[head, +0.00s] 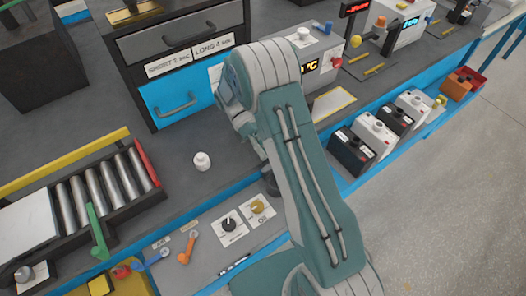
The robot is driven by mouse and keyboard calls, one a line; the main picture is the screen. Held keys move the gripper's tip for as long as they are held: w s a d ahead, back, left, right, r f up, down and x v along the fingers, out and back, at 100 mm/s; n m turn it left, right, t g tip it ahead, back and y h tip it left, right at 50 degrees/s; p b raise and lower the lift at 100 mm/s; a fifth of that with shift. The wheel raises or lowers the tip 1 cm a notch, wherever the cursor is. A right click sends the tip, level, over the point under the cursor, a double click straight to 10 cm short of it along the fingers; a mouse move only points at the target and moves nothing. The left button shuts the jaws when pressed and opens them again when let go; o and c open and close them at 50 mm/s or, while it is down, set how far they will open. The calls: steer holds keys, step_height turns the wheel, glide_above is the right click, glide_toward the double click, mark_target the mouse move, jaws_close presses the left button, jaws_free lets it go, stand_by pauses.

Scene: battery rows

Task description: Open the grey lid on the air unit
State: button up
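A small label that seems to read "AIR" (161,243) sits on the front panel at the lower left, beside a blue lever (152,260) and an orange lever (188,246). I cannot pick out a grey lid there with certainty. My gripper (256,148) is partly hidden behind my own arm, above the bench edge in the middle of the view. Its fingers do not show clearly, and I cannot tell whether it holds anything.
A drawer cabinet with a grey drawer (180,36) and a blue drawer (180,103) stands behind. A roller conveyor (100,190) is at left, a white knob-like object (202,161) on the bench. Batteries (352,150) line the right shelf. Floor (450,190) is clear at right.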

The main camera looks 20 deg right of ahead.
steer(key=shift+o, duration=1.2)
steer(key=shift+d, duration=0.15)
steer(key=shift+a, duration=0.25)
